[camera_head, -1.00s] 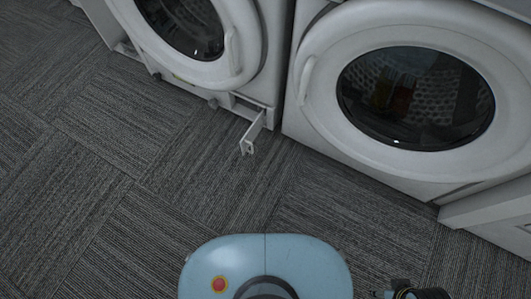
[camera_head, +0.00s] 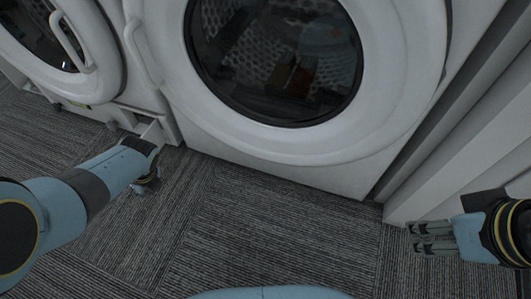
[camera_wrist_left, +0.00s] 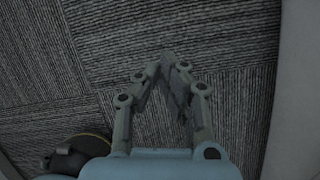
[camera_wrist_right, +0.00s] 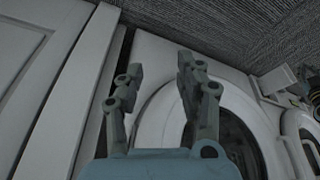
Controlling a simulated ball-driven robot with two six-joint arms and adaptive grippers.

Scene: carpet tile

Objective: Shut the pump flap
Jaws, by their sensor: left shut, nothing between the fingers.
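The pump flap (camera_head: 153,131) is a small white panel low on the front right corner of the left washing machine (camera_head: 110,50). It stands out from the machine, swung open, and my left arm partly covers it in the head view. It also shows at the right of the right wrist view (camera_wrist_right: 277,80). My left gripper (camera_head: 148,182) is low over the carpet close to the flap, partly hidden by its own arm. Its fingertips meet in the left wrist view (camera_wrist_left: 174,60), with nothing between them. My right gripper (camera_head: 417,238) is open and empty, far to the right.
A second washing machine (camera_head: 285,143) with a closed round door stands in the middle. A white cabinet (camera_head: 470,165) is at the right, near my right gripper. The carpet (camera_head: 270,225) in front is clear.

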